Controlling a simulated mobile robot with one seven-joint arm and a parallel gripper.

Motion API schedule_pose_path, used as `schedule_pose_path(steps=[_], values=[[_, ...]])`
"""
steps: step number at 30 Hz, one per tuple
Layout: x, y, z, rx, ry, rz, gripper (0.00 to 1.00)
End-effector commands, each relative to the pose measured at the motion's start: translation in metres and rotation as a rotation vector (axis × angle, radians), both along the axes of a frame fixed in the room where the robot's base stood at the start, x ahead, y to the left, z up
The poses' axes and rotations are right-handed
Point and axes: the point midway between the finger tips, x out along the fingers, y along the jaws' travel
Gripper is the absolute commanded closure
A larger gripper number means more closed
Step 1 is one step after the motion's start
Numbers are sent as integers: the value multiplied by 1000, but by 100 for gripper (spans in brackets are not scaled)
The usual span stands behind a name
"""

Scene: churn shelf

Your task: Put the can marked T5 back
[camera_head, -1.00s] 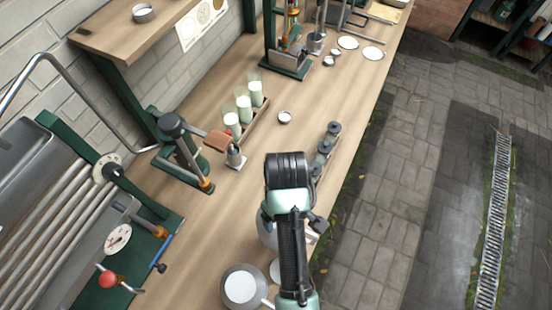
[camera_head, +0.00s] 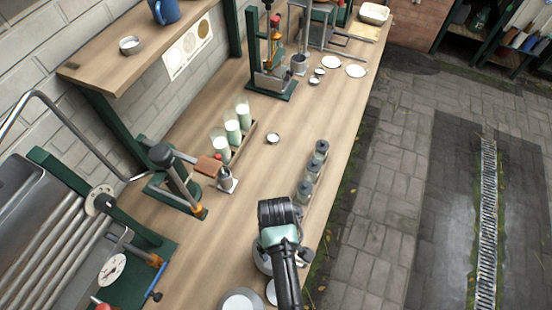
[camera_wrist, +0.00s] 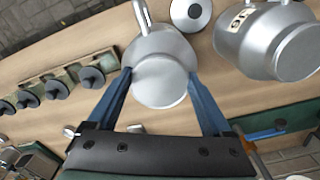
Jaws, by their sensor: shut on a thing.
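My gripper (camera_wrist: 160,78) is shut on a silver metal can (camera_wrist: 162,55) with a looped handle, one blue finger on each side. No marking shows on this can, so I cannot tell whether it is T5. In the head view my wrist (camera_head: 278,212) hides the fingers, and part of a silver can (camera_head: 262,262) shows beneath it. A round metal lid or disc (camera_wrist: 190,12) lies between the two cans.
Several dark-topped jars (camera_wrist: 58,90) stand in a row; they also show along the bench's right edge (camera_head: 312,168). Milk-filled glasses (camera_head: 232,127) stand in a rack, near a small cup (camera_head: 273,138). A lever press (camera_head: 178,180) stands left.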

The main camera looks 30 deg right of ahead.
Motion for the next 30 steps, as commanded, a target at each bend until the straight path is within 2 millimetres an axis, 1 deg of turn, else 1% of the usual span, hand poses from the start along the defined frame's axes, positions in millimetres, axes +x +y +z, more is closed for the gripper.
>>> schedule_pose_path(steps=[1, 5, 6, 8, 9, 15, 20, 23, 30], values=[[2, 0, 2, -2, -6, 0, 100], [2, 0, -1, -1, -5, 0, 100], [0, 0, -3, 0, 0, 0, 12], [0, 0, -2, 0, 0, 0, 2], [0, 0, -2, 0, 0, 0, 0], [0, 0, -2, 0, 0, 0, 0], [1, 0, 7, -1, -1, 0, 0], [1, -1, 21, -1, -3, 0, 0], [2, -1, 70, -1, -7, -1, 0]])
